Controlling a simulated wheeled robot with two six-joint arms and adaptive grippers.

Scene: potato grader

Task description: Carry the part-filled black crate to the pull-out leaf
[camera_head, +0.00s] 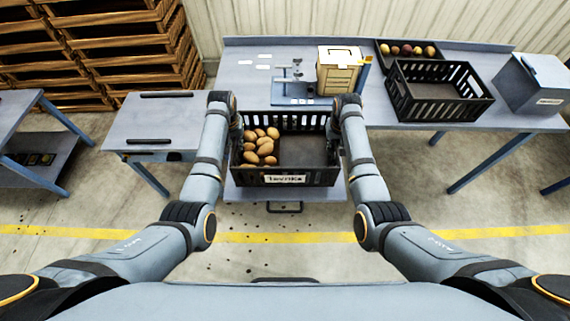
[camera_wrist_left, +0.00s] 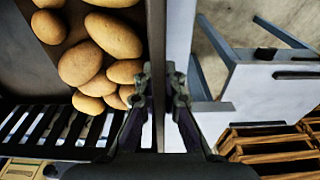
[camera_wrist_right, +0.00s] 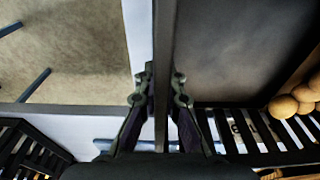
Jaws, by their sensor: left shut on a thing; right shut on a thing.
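The black crate (camera_head: 312,178) has slatted sides and a pale label on its near wall. Several potatoes (camera_head: 262,146) lie in its left half; the right half is bare. The crate is level over the grey pull-out leaf (camera_head: 236,192), which shows around its near edge with a dark handle (camera_head: 284,207) below. I cannot tell whether the crate touches the leaf. My left gripper (camera_head: 238,136) is shut on the crate's left wall, seen between the fingers in the left wrist view (camera_wrist_left: 160,92). My right gripper (camera_head: 338,138) is shut on the right wall, also in the right wrist view (camera_wrist_right: 162,90).
Behind is a long grey table (camera_head: 240,55) with a small scale-like stand (camera_head: 293,88), a cream box (camera_head: 338,72), an empty black crate (camera_head: 440,88), a tray of potatoes (camera_head: 385,47) and a grey bin (camera_head: 535,85). A side table (camera_head: 152,118) stands left. Wooden crates (camera_head: 120,45) are stacked behind.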

